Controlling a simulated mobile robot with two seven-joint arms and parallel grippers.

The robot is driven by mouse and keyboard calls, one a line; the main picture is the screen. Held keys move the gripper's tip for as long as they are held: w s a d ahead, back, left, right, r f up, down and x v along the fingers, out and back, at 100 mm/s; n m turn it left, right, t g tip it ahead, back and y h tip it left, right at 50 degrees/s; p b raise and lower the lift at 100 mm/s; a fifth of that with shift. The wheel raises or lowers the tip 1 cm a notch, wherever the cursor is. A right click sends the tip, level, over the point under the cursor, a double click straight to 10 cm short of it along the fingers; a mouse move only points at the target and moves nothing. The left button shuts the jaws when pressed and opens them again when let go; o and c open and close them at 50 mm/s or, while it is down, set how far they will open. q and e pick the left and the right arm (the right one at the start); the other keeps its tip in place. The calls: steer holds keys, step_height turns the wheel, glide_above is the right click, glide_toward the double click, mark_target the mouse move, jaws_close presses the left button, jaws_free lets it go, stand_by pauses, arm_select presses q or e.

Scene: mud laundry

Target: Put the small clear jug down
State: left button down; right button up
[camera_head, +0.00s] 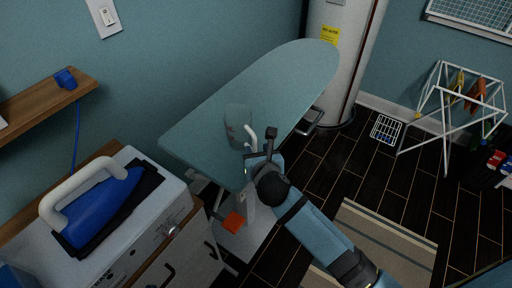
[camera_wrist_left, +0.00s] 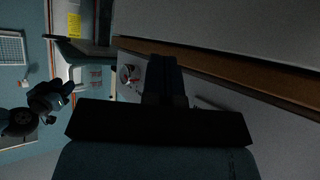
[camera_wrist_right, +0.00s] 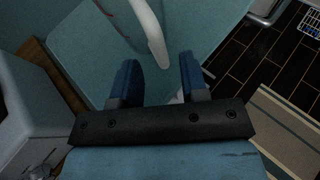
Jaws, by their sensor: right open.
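The small clear jug (camera_head: 238,120) with a white handle (camera_head: 248,137) is on the pale ironing board (camera_head: 285,85), near its front edge, and looks upright. My right gripper (camera_head: 262,158) is just in front of the handle. In the right wrist view, the right gripper's blue fingers (camera_wrist_right: 158,78) are apart. The lower end of the white handle (camera_wrist_right: 150,35) lies at the gap between the fingertips, not clamped. The jug's clear body (camera_wrist_right: 112,15) is partly cut off at the top. My left gripper (camera_wrist_left: 167,80) shows only in its own wrist view, its dark fingers together and empty.
A blue iron (camera_head: 105,210) stands on the white machine at the lower left. A wooden shelf (camera_head: 40,105) is on the left wall. The board's far part is clear.

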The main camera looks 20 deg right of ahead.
steer(key=s+d+r+n+t, duration=0.1)
steer(key=s+r+n+t, duration=0.35)
steer(key=s+n, duration=0.65)
steer(key=s+f+n+g+y, duration=0.2)
steer(key=s+f+n+g, duration=0.2)
steer(key=f+n, duration=0.6)
steer(key=s+d+f+n+g+y, duration=0.1)
steer(key=s+f+n+g, duration=0.3)
steer(key=n, duration=1.5)
steer(key=s+f+y, duration=0.1)
steer(key=s+f, duration=0.3)
steer(key=f, duration=0.2)
steer(key=shift+s+d+f, duration=0.2)
steer(key=shift+s+d, duration=0.1)
steer(key=shift+r+y, duration=0.1)
steer(key=shift+y, duration=0.2)
